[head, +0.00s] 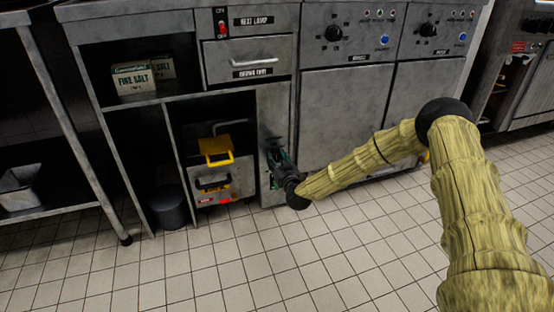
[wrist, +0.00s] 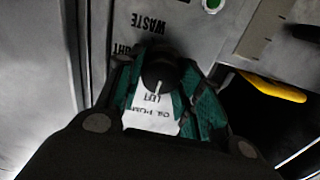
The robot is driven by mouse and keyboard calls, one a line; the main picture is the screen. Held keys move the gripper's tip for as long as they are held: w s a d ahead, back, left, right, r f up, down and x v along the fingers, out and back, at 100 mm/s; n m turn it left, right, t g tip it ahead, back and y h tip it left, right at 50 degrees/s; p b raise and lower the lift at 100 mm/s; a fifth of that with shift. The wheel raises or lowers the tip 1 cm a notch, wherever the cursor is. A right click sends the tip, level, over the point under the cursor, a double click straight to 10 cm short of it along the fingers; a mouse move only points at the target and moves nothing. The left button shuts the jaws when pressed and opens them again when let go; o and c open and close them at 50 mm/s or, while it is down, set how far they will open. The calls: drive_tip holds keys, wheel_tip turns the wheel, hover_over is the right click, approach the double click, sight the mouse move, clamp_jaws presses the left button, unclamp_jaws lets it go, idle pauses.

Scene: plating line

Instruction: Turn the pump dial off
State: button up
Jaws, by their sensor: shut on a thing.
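The pump dial (wrist: 158,72) is a round black knob with a white pointer line, seen in the wrist view on a grey metal panel. A white label (wrist: 150,112) beside it has upside-down lettering that seems to read "OIL PUMP". My gripper (wrist: 162,84) has its dark, green-sided fingers on both sides of the knob and is shut on it. The head view shows my gripper (head: 276,158) against the narrow grey panel (head: 273,108) low on the counter front; the dial is hidden there.
A yellow-handled unit (head: 216,150) stands in the open bay left of the panel. A green button or lamp (wrist: 212,4) is near the dial. A drawer (head: 249,70) and a red switch (head: 222,28) are above. Tiled floor (head: 230,270) in front is clear.

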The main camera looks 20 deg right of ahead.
drive_tip(key=m+p, duration=0.2)
drive_tip(key=m, duration=0.2)
drive_tip(key=shift+d, duration=0.15)
drive_tip(key=m+p, duration=0.1)
drive_tip(key=m, duration=0.4)
drive_tip(key=shift+d+f+p, duration=0.1)
drive_tip(key=shift+p, duration=0.25)
drive_tip(key=shift+m, duration=0.3)
drive_tip(key=o, duration=1)
drive_tip(key=shift+d, duration=0.1)
drive_tip(key=shift+s, duration=0.1)
drive_tip(key=s, duration=1.1)
drive_tip(key=shift+s, duration=0.4)
